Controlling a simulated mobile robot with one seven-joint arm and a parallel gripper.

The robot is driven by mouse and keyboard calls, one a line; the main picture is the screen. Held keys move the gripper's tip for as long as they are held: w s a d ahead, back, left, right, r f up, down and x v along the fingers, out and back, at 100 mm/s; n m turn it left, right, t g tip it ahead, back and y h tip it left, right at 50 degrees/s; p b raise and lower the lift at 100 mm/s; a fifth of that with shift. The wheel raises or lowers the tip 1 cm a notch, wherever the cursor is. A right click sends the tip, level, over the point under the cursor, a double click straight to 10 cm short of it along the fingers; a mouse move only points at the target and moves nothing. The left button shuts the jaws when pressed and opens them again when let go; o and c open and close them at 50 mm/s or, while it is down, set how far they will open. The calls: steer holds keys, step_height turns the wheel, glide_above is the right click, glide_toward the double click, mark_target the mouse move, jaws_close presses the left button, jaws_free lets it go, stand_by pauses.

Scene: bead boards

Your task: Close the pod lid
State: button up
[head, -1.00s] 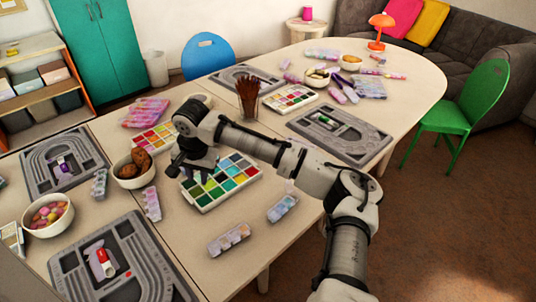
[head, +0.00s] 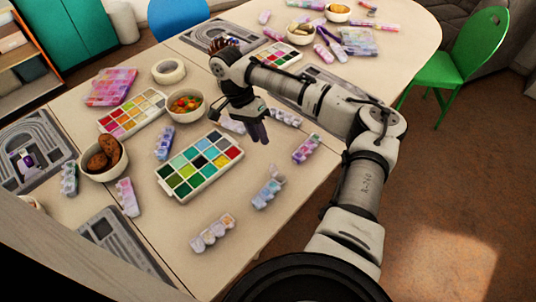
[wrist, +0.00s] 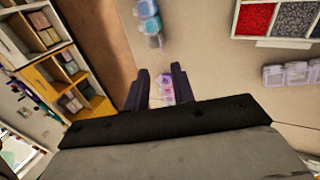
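Several pod strips with small clear compartments lie on the table. One pod strip (head: 267,193) right of the colour tray seems to have a lid (head: 277,172) standing up at its far end. Another pod strip (head: 306,149) lies beyond it, and one (head: 213,233) lies nearer. My gripper (head: 258,132) hangs above the table beyond the tray, pointing down, apart from these strips. In the wrist view its two dark fingers (wrist: 160,88) are spread, with a pinkish pod strip (wrist: 167,88) seen between them, farther off. Nothing is held.
A tray of coloured beads (head: 200,168) lies left of the pod strips.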

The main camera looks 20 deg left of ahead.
mark_target(273, 169)
steer(key=p+x, duration=0.1)
steer(key=x, duration=0.7)
steer(key=shift+d+f+p, duration=0.1)
steer(key=shift+f+p, duration=0.25)
jaws_close()
